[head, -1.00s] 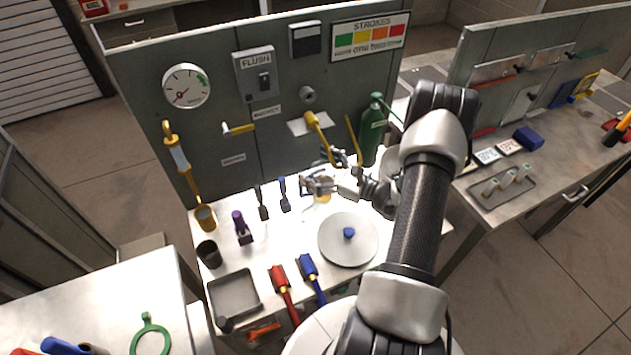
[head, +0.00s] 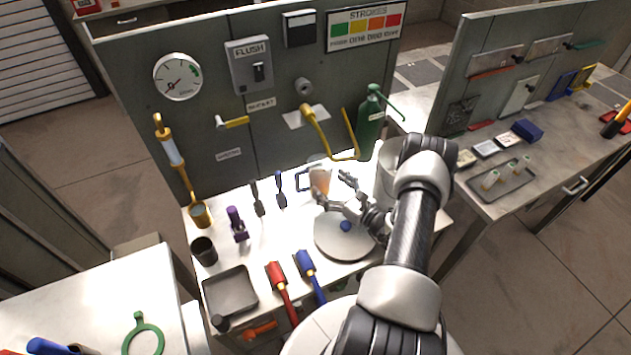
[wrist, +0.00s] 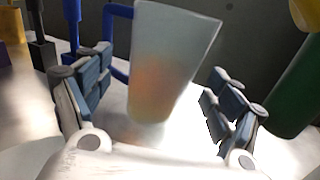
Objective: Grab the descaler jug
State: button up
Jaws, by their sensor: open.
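The jug, translucent with an orange tint low down and a blue handle on its left, stands on the white bench top in the head view (head: 320,180). In the wrist view the jug (wrist: 172,62) is upright in the middle, slightly tilted in the picture. My gripper (head: 336,191) is open, close in front of the jug. In the wrist view my gripper (wrist: 168,85) has one finger on each side of the jug's lower part, with visible gaps. The jug's label, if any, cannot be read.
A green bottle (head: 369,125) stands behind on the right, and a yellow pipe (head: 322,130) hangs over the bench near the jug. A round lid with a blue knob (head: 345,227) lies under my gripper. Dark and blue brushes (head: 281,190) stand left of the jug.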

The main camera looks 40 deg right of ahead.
aim_at(318, 175)
jog(key=w, duration=0.2)
jog(key=w+b, duration=0.1)
jog(key=w, duration=0.2)
jog(key=shift+w+a, duration=0.2)
jog(key=shift+w, duration=0.05)
jog(key=shift+c, duration=0.2)
jog(key=shift+r, duration=0.1)
jog(key=c, duration=1.4)
jog(key=shift+c, duration=0.2)
